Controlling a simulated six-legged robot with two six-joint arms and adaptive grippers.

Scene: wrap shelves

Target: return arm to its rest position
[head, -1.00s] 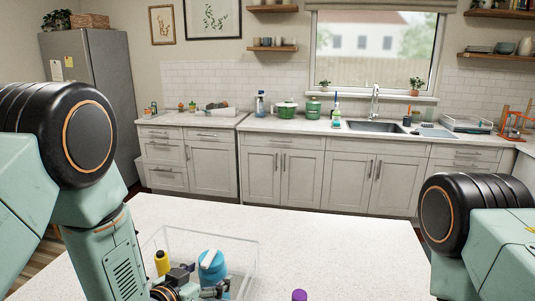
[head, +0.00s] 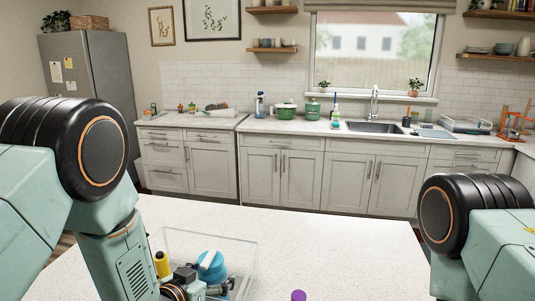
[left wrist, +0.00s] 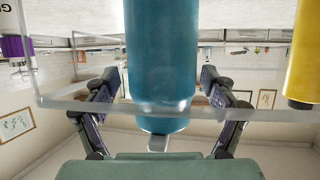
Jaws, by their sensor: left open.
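My left gripper (head: 212,284) is low in the head view, at the clear bin, with dark fingers near the blue bottle. In the left wrist view, which looks upside down, the open fingers (left wrist: 160,92) stand apart on either side of the blue bottle (left wrist: 160,60). I cannot tell from this view how deep the bottle sits between them. In the head view the blue bottle (head: 211,265) stands in the bin, partly hidden by the gripper. My left arm comes in from the left, elbow raised. My right gripper is out of view; only part of its arm shows at right.
The clear bin (head: 253,262) stands on the white island top (head: 340,245). A yellow bottle (head: 161,264) is in the bin, close to my left forearm. A purple-topped item (head: 298,296) stands right of the bin. The island's middle and right are clear.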

